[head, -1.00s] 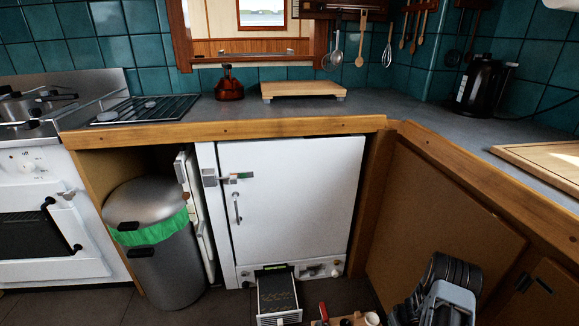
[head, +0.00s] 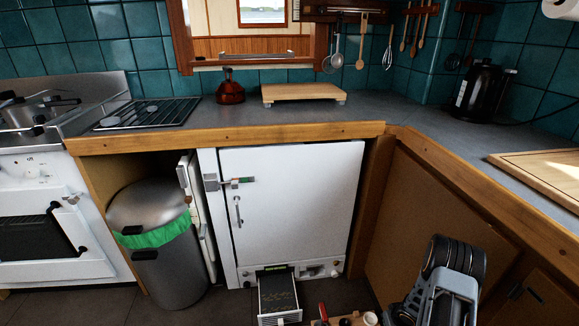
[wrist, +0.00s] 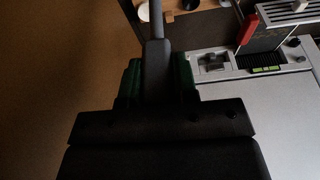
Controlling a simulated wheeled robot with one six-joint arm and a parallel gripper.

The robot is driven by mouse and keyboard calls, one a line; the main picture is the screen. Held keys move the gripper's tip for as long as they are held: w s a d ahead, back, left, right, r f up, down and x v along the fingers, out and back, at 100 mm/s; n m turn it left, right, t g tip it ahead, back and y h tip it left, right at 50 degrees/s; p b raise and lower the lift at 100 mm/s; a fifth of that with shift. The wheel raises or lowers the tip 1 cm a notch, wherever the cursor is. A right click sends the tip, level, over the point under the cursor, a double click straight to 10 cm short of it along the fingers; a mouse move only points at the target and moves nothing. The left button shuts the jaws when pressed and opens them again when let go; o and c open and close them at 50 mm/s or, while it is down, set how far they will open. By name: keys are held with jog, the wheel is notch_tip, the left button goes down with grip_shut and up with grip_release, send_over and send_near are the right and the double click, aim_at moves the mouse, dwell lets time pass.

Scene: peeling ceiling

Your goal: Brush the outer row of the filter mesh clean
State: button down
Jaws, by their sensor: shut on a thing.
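The filter mesh (head: 278,291) is a dark panel with light specks in the pulled-out white drawer at the foot of the white appliance. It also shows at the top right of the wrist view (wrist: 266,38). In the wrist view my gripper (wrist: 157,85) is shut on a grey handle (wrist: 156,55), taken to be the brush's; its far end runs out of the top of the picture and no bristles show. The handle is left of the mesh in that view, apart from it. In the head view my arm is at the lower right; the gripper's fingers cannot be made out there.
A wooden tray (head: 339,322) with a red-handled thing (head: 323,311) and a white cup (head: 370,318) is on the floor right of the drawer. A silver bin (head: 170,265) stands left of the appliance (head: 290,205). A brown cabinet panel (head: 420,220) is at right.

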jog(key=a+r+p, duration=0.6)
jog(key=r+p, duration=0.1)
jog(key=r, duration=0.6)
jog(key=a+r+p, duration=0.7)
jog(key=r+p, duration=0.1)
jog(key=r, duration=0.6)
jog(key=a+r+m+p, duration=0.1)
jog(key=a+r+p, duration=0.5)
jog(key=r, duration=0.7)
jog(key=shift+a+r+p, duration=0.3)
jog(key=shift+r+p, duration=0.1)
jog(key=shift+p, duration=0.3)
jog(key=shift+s+f, duration=0.1)
jog(key=shift+s, duration=0.05)
